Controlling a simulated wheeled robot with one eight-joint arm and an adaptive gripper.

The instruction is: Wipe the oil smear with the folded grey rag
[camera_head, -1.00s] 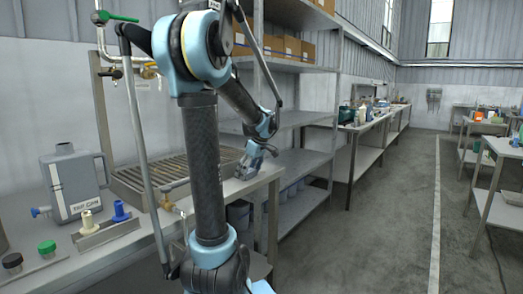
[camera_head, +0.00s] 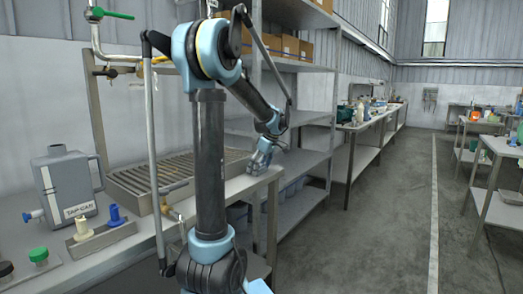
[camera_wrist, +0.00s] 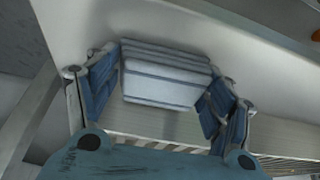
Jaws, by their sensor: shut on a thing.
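The folded grey rag (camera_wrist: 165,82) shows in the wrist view as a pale grey, layered block between the blue fingers of my gripper (camera_wrist: 160,95). The fingers are shut on it from both sides. In the head view my gripper (camera_head: 262,160) hangs at the right end of the steel bench (camera_head: 232,186), close over its edge; the rag is too small to make out there. I cannot tell whether the rag touches the bench. I see no oil smear in either view.
A slatted grate (camera_head: 150,176) lies on the bench left of my gripper. A grey jug (camera_head: 68,185) and a small stand with yellow and blue fittings (camera_head: 100,233) are further left. Metal shelving (camera_head: 300,160) stands behind on the right. The floor aisle (camera_head: 385,220) is clear.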

